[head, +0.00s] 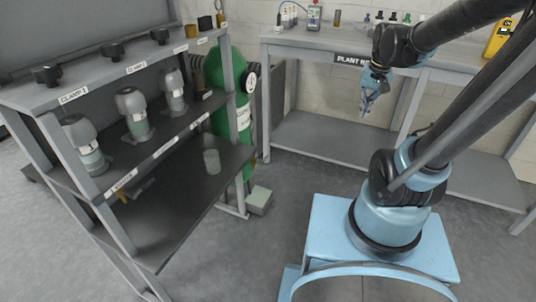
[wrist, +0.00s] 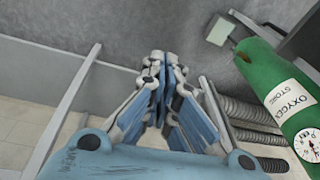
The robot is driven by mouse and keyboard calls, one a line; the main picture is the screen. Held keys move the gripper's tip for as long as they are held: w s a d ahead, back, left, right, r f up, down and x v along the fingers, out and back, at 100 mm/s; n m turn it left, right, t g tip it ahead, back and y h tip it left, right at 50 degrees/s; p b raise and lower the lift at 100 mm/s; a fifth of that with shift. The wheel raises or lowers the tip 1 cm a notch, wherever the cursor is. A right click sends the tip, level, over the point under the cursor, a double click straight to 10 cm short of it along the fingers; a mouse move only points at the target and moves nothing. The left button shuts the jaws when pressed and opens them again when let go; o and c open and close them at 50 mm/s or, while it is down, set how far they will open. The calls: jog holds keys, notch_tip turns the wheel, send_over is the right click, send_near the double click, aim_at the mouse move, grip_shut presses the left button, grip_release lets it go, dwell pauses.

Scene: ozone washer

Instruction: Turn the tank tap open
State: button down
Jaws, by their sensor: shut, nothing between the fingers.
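A green oxygen tank (head: 236,70) stands upright behind the left shelf unit, with a round white-faced gauge (head: 251,79) on its side. In the wrist view the tank (wrist: 272,72) lies along the right edge, with its label and gauge (wrist: 309,147) showing. I cannot make out the tap for certain. A small handle-like part (head: 132,191) with a yellowish end sits under the middle shelf. My gripper (head: 367,108) is shut and empty, pointing down in front of the back bench, well right of the tank. Its closed fingers (wrist: 160,62) show in the wrist view, apart from the tank.
The left shelf unit (head: 185,60) carries black knobs and several grey-capped vessels. A clear cup (head: 211,161) stands on its lower shelf. The back bench (head: 345,56) holds bottles. Floor between shelf and base is clear.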

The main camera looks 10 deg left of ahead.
jog(key=w+a+f+m, duration=0.1)
jog(key=w+a+f, duration=0.3)
jog(key=w+a, duration=0.5)
jog(key=w+a+f, duration=0.5)
jog(key=w+a, duration=0.4)
jog(key=w+a+f+g+y, duration=0.1)
jog(key=w+a+f, duration=0.1)
jog(key=a+f, duration=0.85)
jog(key=w+a+f, duration=0.2)
jog(key=a+f, duration=0.7)
jog(key=f, duration=0.2)
jog(key=shift+m, duration=0.4)
jog(key=f, duration=0.4)
jog(key=a+f, duration=0.1)
jog(key=f, duration=0.4)
jog(key=a+f, duration=0.1)
jog(key=f, duration=0.3)
jog(key=shift+w+a+f, duration=0.2)
jog(key=shift+w+f, duration=0.05)
jog(key=shift+w, duration=0.05)
jog(key=shift+a+f+g, duration=0.1)
jog(key=shift+a+g, duration=0.05)
jog(key=shift+g, duration=0.25)
